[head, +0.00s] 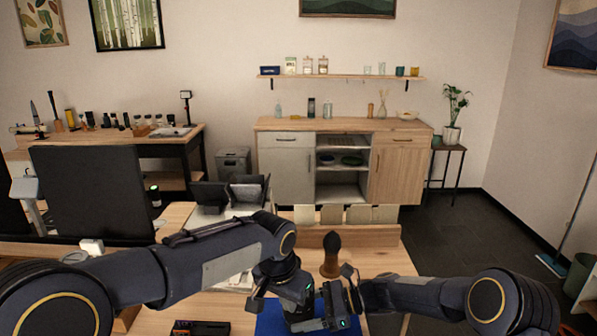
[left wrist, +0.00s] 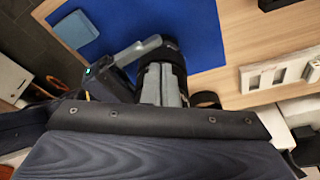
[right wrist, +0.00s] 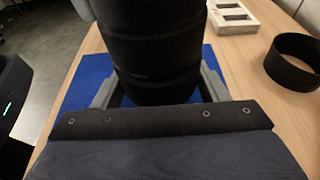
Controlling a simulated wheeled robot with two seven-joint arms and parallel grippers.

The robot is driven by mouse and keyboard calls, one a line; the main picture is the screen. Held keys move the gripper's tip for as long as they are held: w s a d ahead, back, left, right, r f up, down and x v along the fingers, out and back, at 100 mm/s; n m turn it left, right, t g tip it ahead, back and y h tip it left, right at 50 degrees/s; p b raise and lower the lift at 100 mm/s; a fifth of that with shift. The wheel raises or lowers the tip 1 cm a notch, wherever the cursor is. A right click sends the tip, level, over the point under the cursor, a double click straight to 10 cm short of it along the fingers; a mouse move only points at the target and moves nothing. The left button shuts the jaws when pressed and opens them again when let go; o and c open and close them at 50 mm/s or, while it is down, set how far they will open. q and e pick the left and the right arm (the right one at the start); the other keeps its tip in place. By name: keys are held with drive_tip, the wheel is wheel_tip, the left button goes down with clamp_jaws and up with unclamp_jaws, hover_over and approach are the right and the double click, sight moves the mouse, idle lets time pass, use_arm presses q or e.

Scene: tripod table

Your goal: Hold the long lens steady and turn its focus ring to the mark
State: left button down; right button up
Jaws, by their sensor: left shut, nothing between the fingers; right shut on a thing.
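The long lens (right wrist: 150,45) is a thick black barrel and fills the upper middle of the right wrist view. My right gripper (right wrist: 158,88) is shut on it, with one grey finger on each side. The blue mat (right wrist: 85,85) lies below. In the left wrist view my left gripper (left wrist: 162,82) is shut and empty. Its fingertips are close to a black round part, probably the lens; I cannot tell whether they touch. In the head view my left gripper (head: 290,295) and right gripper (head: 335,305) are close together over the mat (head: 272,318). The lens's focus mark is not legible.
A black ring (right wrist: 293,62) and a pale slotted box (right wrist: 232,16) lie on the wooden table beside the mat. A brown, dark-topped object (head: 331,256) stands behind the grippers. A black tray (head: 200,328) lies at the front left. A dark monitor (head: 88,190) stands farther left.

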use_arm(q)
drive_tip(key=w+v, duration=0.1)
drive_tip(key=v, duration=0.4)
drive_tip(key=shift+s+d+r, duration=0.2)
drive_tip(key=shift+s+r, duration=0.2)
drive_tip(key=shift+r, duration=0.15)
use_arm(e)
drive_tip(key=o, duration=0.8)
drive_tip(key=shift+o, duration=0.2)
